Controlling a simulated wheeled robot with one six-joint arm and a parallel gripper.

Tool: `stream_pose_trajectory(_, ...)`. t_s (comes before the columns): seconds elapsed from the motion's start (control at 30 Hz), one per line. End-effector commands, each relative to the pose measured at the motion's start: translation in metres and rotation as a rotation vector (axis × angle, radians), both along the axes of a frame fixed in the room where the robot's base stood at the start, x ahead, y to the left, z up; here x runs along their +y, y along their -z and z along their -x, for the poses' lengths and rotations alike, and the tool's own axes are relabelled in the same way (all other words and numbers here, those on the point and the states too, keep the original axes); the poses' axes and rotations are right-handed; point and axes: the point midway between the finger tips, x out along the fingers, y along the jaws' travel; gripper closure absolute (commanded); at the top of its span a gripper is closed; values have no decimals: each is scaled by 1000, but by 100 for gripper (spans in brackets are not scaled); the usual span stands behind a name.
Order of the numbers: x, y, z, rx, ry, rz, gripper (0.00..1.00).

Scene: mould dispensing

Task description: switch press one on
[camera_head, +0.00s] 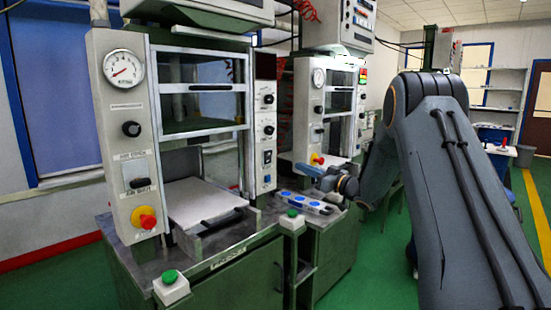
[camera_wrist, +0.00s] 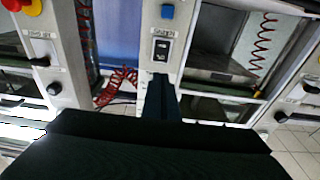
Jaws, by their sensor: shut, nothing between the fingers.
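Press one (camera_head: 190,130) stands at the left in the head view. It has a gauge, knobs and a red-and-yellow stop button on its left column. In the wrist view my gripper (camera_wrist: 160,88) is shut and empty. Its tips lie just below a black rocker switch (camera_wrist: 161,50) on a pale panel, with a blue button (camera_wrist: 168,11) above. Whether the tips touch the panel is unclear.
A second press (camera_head: 322,110) stands close to the right of press one. Green push buttons (camera_head: 169,278) sit at the bench front. A white-and-blue box (camera_head: 305,203) lies on the bench below my gripper. Red coiled cable (camera_wrist: 118,85) hangs beside the panel.

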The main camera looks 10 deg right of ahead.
Motion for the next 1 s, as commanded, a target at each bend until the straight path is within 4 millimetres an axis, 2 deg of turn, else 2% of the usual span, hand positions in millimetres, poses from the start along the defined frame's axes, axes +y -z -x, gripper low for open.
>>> stream_pose_trajectory(0.47,5,-2,-5,-4,-6,-2,100)
stream_pose_trajectory(0.67,24,-7,-30,-5,-7,0,100)
stream_pose_trajectory(1.0,62,-16,-83,-4,-7,-1,100)
